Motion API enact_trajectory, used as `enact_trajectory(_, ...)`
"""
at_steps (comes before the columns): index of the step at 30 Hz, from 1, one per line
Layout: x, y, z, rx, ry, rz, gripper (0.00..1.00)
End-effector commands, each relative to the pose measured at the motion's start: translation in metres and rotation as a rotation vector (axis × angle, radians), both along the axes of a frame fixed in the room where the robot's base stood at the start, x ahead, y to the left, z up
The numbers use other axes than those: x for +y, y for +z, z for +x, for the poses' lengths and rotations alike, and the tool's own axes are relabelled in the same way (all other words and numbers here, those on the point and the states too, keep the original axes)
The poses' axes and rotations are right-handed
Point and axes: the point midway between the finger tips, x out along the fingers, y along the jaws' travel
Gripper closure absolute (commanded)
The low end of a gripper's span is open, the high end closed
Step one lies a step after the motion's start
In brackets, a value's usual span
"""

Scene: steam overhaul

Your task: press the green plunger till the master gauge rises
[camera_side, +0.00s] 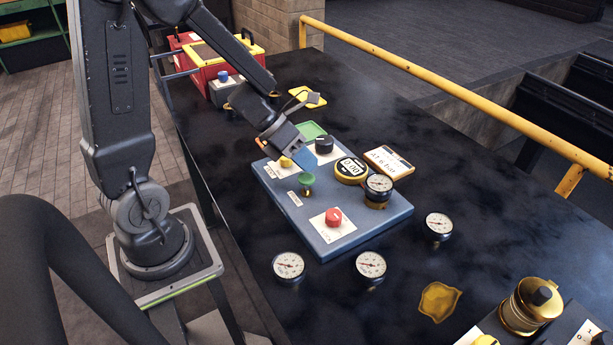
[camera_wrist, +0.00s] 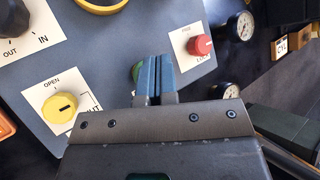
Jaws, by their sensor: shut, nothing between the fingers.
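The green plunger (camera_side: 307,181) stands on the blue-grey panel (camera_side: 372,226) on the dark bench, between a yellow knob and a red knob. My gripper (camera_side: 312,162) is shut and empty, with blue fingertips close to the plunger's far side in the side view; I cannot tell if they touch. In the wrist view the fingers (camera_wrist: 154,78) hide most of the green plunger (camera_wrist: 136,72); only a green edge shows at their left. Which gauge is the master cannot be told.
On the panel are a yellow knob (camera_side: 286,162), a black knob (camera_side: 324,145) and a red knob (camera_side: 333,216). Loose gauges (camera_side: 289,266) stand around its near side. A brass pot (camera_side: 530,306) is at the near right. The bench's right side is mostly clear, with a yellow rail (camera_side: 430,78) beyond.

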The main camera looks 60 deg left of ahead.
Motion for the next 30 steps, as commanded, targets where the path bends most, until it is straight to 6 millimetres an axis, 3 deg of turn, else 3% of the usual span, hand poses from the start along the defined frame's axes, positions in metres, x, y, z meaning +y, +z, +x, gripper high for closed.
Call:
enact_trajectory(7,0.0,0.005,0.001,-0.005,-0.002,0.0,1.0)
enact_trajectory(21,0.0,0.047,0.001,-0.005,-0.001,0.0,1.0)
enact_trajectory(30,0.0,0.05,0.0,-0.001,0.0,0.0,1.0)
